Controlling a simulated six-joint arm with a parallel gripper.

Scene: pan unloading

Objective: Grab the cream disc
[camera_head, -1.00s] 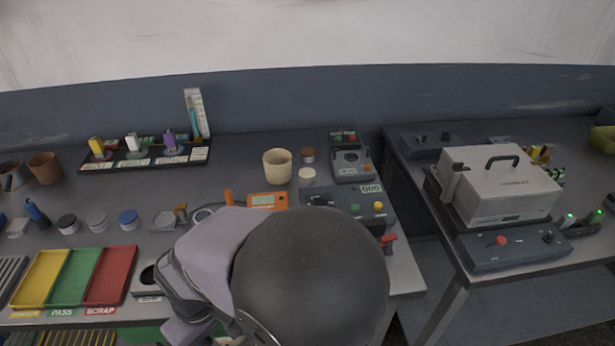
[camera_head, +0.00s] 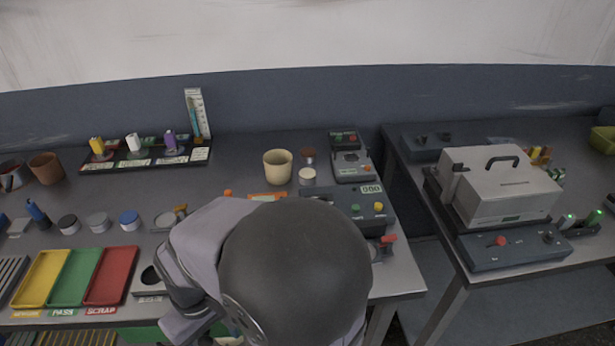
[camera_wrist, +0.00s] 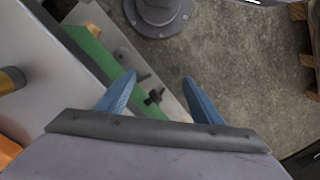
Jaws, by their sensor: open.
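The cream disc (camera_head: 307,176) lies on the left table in the head view. It is just right of a cream cup (camera_head: 278,167) and in front of a brown disc (camera_head: 308,156). My gripper (camera_wrist: 159,80) shows in the wrist view with two blue fingers spread apart and nothing between them. It points down over a table edge and the concrete floor, and the cream disc is not in that view. In the head view my arm hides the gripper, so its exact place relative to the disc cannot be told.
A grey device with buttons (camera_head: 352,166) stands right of the disc. A control box (camera_head: 345,212) and a mostly hidden orange device (camera_head: 266,196) are in front of it. Yellow, green and red trays (camera_head: 110,276) lie front left. A gap separates the right table, bearing a grey case (camera_head: 497,187).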

